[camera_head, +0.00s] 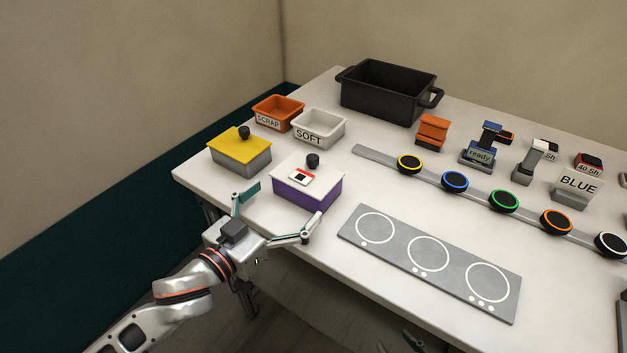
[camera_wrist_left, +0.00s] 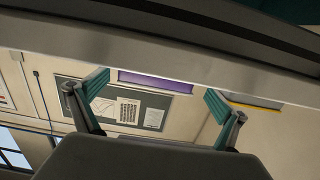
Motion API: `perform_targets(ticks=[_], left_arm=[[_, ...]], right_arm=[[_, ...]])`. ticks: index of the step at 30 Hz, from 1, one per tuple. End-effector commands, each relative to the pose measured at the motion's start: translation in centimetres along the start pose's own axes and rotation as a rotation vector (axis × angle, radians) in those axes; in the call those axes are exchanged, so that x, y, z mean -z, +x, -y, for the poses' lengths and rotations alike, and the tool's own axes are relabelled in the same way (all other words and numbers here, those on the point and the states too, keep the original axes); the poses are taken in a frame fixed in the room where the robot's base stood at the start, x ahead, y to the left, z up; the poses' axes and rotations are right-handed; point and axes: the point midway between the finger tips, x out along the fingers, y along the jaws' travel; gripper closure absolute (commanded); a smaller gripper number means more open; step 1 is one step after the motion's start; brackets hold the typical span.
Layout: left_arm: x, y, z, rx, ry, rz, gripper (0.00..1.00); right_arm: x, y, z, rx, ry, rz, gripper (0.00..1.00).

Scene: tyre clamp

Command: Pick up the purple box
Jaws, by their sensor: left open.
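The purple box (camera_head: 306,197) stands near the front left edge of the table, with a white lid, a dark round knob and a small red-and-black label on top. My left gripper (camera_head: 280,207) is open at the table edge in front of it, one finger towards its left end and one towards its right. In the left wrist view, which looks upside down, the purple side (camera_wrist_left: 155,80) shows between the open fingers (camera_wrist_left: 155,93), apart from both. My right gripper (camera_head: 400,343) shows only in part at the bottom of the head view; its opening is unclear.
A yellow-lidded grey box (camera_head: 240,152) stands close to the left. Behind are an orange SCRAP bin (camera_head: 278,112), a white SOFT bin (camera_head: 318,128) and a black crate (camera_head: 390,90). A grey plate with circles (camera_head: 429,258) lies to the right, and a strip with coloured discs (camera_head: 455,182) behind it.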

Motion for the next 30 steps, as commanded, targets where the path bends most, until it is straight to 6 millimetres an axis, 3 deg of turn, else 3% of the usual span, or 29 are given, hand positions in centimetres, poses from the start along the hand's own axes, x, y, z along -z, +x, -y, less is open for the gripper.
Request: perform_targets(ticks=[18, 27, 28, 30], left_arm=[[-0.1, 7.0, -0.4, 0.000, 0.001, 0.000, 0.00], [0.0, 7.6, -0.4, 0.001, 0.001, 0.001, 0.00], [0.0, 7.6, -0.4, 0.000, 0.001, 0.001, 0.03], [0.0, 7.5, -0.4, 0.001, 0.001, 0.000, 0.21]], right_arm=[[-1.1, 0.2, 0.4, 0.004, -0.003, 0.015, 0.60], [-0.6, 0.1, 0.2, 0.000, -0.004, 0.006, 0.60], [-0.6, 0.2, 0.1, 0.000, -0.004, 0.006, 0.60], [-0.6, 0.2, 0.1, -0.001, -0.004, 0.005, 0.60]])
